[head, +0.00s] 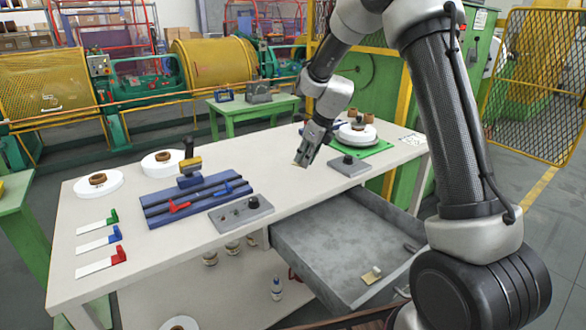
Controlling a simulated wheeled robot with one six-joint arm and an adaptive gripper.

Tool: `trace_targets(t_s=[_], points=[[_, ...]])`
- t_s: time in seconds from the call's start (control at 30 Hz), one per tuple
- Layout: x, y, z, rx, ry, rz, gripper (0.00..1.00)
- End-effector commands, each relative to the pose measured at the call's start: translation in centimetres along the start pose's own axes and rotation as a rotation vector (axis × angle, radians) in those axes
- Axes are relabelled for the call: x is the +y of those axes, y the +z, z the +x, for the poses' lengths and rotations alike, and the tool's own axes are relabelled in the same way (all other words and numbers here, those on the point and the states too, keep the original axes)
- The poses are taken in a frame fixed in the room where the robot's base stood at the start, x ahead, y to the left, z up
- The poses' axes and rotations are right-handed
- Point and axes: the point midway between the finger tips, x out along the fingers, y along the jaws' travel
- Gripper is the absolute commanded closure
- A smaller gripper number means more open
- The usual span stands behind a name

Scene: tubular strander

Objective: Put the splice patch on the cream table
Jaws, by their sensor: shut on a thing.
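The cream table (287,192) runs across the middle of the head view, with tools and spools on its top. My gripper (302,160) is over the back middle of the tabletop, pointing down. It is shut on a small tan piece, which looks like the splice patch (298,165), at its fingertips. The piece is mostly hidden by the fingers. I cannot tell whether it touches the tabletop.
A grey drawer (330,262) stands open below the table front, with a small pale piece (371,275) inside. A blue slotted fixture (165,206) and a grey block with knobs (240,215) occupy the left-middle.

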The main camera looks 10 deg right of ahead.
Motion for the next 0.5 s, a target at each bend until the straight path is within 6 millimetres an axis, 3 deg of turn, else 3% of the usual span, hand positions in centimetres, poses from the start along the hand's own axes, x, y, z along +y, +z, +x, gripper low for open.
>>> trace_targets(t_s=[0.1, 0.5], points=[[0.0, -0.8, 1.9, 0.001, 0.0, 0.0, 0.91], [0.0, -2.5, 6.0, 0.001, 0.001, -0.002, 0.91]])
